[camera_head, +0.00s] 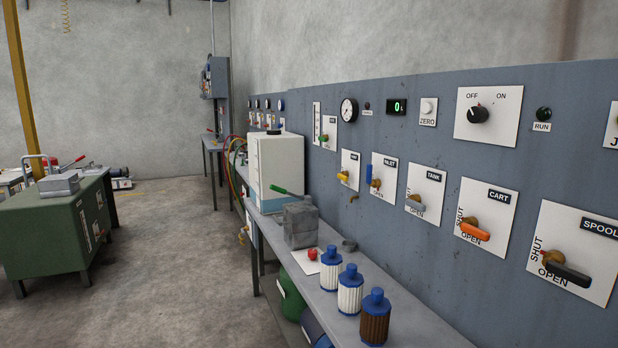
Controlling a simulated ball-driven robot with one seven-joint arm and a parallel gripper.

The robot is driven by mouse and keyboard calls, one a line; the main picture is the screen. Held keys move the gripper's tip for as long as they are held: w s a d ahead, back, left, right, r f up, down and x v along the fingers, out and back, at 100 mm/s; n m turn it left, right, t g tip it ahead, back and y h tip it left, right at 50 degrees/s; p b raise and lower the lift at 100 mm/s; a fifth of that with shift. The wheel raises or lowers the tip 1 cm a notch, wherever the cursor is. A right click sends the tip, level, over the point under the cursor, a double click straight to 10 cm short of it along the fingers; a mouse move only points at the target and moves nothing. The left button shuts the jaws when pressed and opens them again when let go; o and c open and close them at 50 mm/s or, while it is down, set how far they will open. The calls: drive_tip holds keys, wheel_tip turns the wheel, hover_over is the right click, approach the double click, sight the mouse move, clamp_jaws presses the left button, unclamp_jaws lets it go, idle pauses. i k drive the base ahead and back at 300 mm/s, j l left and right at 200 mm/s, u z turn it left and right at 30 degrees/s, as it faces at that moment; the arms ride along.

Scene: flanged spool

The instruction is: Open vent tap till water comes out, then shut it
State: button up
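A blue-grey panel (330,225) on the right carries a row of taps. The leftmost has a yellow handle (343,177) on a white plate; its label is too small to read surely, so I cannot tell whether it is the vent tap. A small brass spout (353,198) sticks out just below that plate. To its right are a blue-handled tap (369,173), apparently marked INLET, a grey TANK tap (415,206), an orange CART tap (474,233) and a black SPOOL tap (565,272). No water shows at the spout. My gripper is out of view.
Above are a round gauge (349,110), a display (396,107) reading 0 and an OFF/ON switch (478,114).

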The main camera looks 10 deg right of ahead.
sight(344, 176)
drive_tip(key=i+j+u, duration=0.1)
drive_tip(key=i+j, duration=1.25)
drive_tip(key=i, duration=0.15)
